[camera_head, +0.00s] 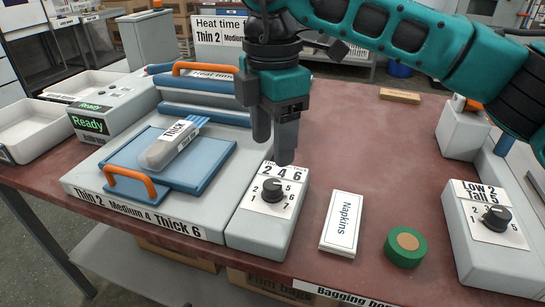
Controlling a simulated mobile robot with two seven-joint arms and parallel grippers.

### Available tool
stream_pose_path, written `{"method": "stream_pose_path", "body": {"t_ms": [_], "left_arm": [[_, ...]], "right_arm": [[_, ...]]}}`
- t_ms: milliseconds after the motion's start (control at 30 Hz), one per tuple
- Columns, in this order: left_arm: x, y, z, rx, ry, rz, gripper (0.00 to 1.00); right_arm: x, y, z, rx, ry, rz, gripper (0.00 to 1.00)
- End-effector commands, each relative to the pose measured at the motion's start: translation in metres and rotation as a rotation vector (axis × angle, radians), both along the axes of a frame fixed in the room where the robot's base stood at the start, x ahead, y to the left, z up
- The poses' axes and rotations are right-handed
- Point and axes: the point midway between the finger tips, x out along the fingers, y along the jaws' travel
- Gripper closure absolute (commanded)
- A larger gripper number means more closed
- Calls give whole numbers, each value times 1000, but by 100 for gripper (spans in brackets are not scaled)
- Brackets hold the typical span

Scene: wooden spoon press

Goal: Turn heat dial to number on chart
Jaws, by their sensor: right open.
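The heat dial (272,190) is a black knob on a grey control box (255,228), with numbers around it and a label ending in 2 4 6 above. Where its pointer points is too small to tell. My right gripper (274,148) is open and empty, pointing down above and just behind the dial, apart from it. The heat time chart (220,27) at the back is partly hidden by my right arm. A strip (135,216) on the press front reads Thin 2, Medium 4, Thick 6. A pack (170,146) labelled THICK lies on the blue press plate (205,165). My left gripper is not in view.
A napkins packet (341,222) and a green tape roll (405,246) lie right of the control box. A second dial (497,219), labelled Low 2, Tall 5, stands far right. A box (95,115) reading Ready is at left. The table's middle right is clear.

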Motion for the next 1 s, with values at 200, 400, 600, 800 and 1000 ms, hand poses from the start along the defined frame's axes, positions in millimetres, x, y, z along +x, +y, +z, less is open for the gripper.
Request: {"method": "stream_pose_path", "body": {"t_ms": [200, 400, 600, 800, 1000], "left_arm": [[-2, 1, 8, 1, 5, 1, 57], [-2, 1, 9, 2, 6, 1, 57], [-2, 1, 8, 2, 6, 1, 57], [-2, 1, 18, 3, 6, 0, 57], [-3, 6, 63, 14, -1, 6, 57]], "right_arm": [[0, 0, 40, 0, -2, -1, 41], [0, 0, 52, 0, 0, 0, 41], [0, 0, 52, 0, 0, 0, 41], [0, 0, 62, 0, -1, 0, 41], [0, 0, 115, 0, -1, 0, 41]]}}
